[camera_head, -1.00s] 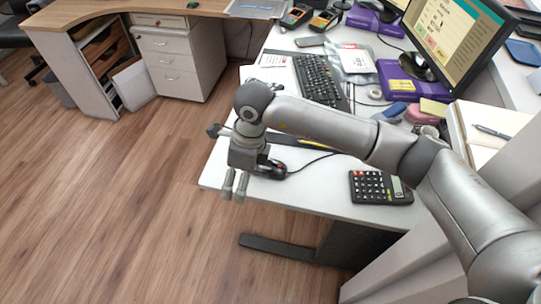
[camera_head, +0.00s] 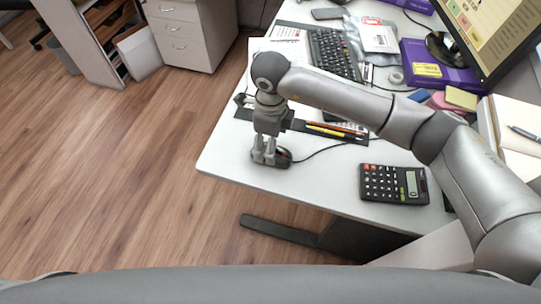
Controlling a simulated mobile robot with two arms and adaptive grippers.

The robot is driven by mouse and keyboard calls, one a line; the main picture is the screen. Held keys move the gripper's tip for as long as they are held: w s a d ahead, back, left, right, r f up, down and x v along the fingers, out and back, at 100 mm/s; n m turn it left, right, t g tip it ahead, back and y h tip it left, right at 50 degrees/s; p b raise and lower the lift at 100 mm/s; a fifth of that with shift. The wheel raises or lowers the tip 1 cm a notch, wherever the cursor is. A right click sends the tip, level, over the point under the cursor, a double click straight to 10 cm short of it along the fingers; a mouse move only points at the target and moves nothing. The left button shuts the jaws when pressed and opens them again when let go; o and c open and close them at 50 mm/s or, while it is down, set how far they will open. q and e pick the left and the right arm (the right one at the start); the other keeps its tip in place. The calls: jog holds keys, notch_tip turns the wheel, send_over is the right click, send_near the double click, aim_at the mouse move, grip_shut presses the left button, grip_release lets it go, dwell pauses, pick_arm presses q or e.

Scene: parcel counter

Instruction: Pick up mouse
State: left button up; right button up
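The dark mouse (camera_head: 284,157) lies on the near left part of the white desk, its cable running right. My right gripper (camera_head: 264,158) points down at the mouse, its two grey fingers standing apart. The fingers hide part of the mouse. I cannot tell whether they touch it. My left gripper is not in view.
A black calculator (camera_head: 393,184) lies to the right of the mouse. A dark tray with pencils (camera_head: 337,131) lies behind it, near the keyboard (camera_head: 334,54). A monitor (camera_head: 497,35) stands at the back right. The desk in front of the calculator is bare.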

notch_tip(320, 180, down, 4)
jog(key=shift+f+b, duration=0.2)
jog(key=shift+b, duration=0.8)
jog(key=shift+f, duration=0.4)
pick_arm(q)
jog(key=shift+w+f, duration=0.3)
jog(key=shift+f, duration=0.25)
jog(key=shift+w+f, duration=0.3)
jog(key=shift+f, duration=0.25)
pick_arm(e)
jog(key=shift+r, duration=0.1)
jog(key=c, duration=1.1)
jog(key=shift+c, duration=0.2)
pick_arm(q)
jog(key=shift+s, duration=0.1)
